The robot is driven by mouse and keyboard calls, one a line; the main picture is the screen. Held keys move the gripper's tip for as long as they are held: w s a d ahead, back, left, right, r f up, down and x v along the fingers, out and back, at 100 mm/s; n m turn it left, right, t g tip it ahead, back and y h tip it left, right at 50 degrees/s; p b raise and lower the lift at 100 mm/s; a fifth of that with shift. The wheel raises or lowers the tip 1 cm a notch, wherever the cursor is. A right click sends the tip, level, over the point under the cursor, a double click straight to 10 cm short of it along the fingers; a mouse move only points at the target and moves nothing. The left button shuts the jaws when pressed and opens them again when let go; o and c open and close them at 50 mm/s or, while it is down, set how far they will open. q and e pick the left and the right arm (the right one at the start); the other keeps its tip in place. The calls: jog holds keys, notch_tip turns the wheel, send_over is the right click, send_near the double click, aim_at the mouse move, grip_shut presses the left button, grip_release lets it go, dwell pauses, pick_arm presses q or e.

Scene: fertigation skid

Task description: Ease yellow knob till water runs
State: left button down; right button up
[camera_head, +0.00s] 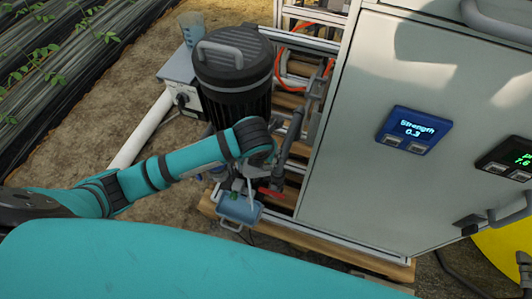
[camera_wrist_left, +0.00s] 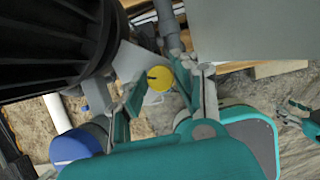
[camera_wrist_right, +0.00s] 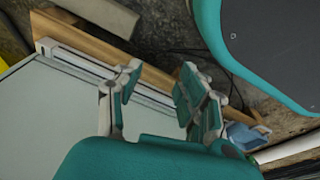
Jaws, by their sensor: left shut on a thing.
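The yellow knob (camera_wrist_left: 160,77) is small and round and shows in the left wrist view, with a dark mark on its face. My left gripper (camera_wrist_left: 160,88) is shut on the knob, one finger on each side. In the head view my left gripper (camera_head: 243,188) is low beside the black-lidded drum, and the knob is hidden there. My right gripper (camera_wrist_right: 157,80) is open and empty in the right wrist view, with its fingers apart above the cabinet side. I cannot make out any running water.
The black drum (camera_head: 232,75) stands close to my left arm. A pale cabinet (camera_head: 370,150) with a blue "Strength 0.3" display (camera_head: 412,130) fills the right. A blue container (camera_head: 239,209) is below my left gripper, near a red handle (camera_head: 269,192). A pallet edge (camera_head: 310,243) runs below.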

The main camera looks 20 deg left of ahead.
pick_arm(q)
jog(key=n+y+b, duration=0.1)
jog(key=n+b, duration=0.1)
jog(key=n, duration=0.2)
jog(key=shift+w+d+y, duration=0.1)
jog(key=shift+y, duration=0.3)
jog(key=shift+n, duration=0.7)
pick_arm(e)
jog(key=w+r, duration=0.4)
jog(key=r, duration=0.4)
jog(key=shift+a+r+t, duration=0.3)
jog(key=shift+t, duration=0.1)
pick_arm(q)
jog(key=c, duration=1)
grip_release()
jog(key=shift+c, duration=0.2)
jog(key=v, duration=1.2)
jog(key=shift+d, duration=0.2)
